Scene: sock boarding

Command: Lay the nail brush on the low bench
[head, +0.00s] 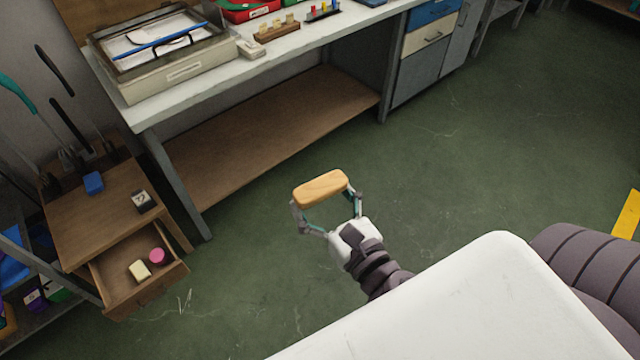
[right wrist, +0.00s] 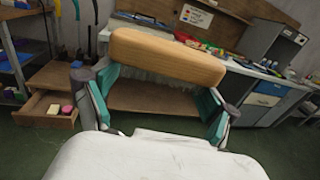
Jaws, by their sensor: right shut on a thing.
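The nail brush (head: 321,188) shows as a light-brown wooden block with rounded ends. My right gripper (head: 327,199) is shut on it and holds it crosswise in the air over the green floor. In the right wrist view the brush (right wrist: 166,57) spans the gap between the two fingers. My left gripper is not in view.
A blue block (head: 93,183) and a dark box (head: 143,201) sit on the low unit. Its open drawer (head: 158,289) holds a cream block and a pink round thing. A long workbench (head: 215,86) with a bare wooden lower shelf (head: 270,132) stands behind. The floor between is clear.

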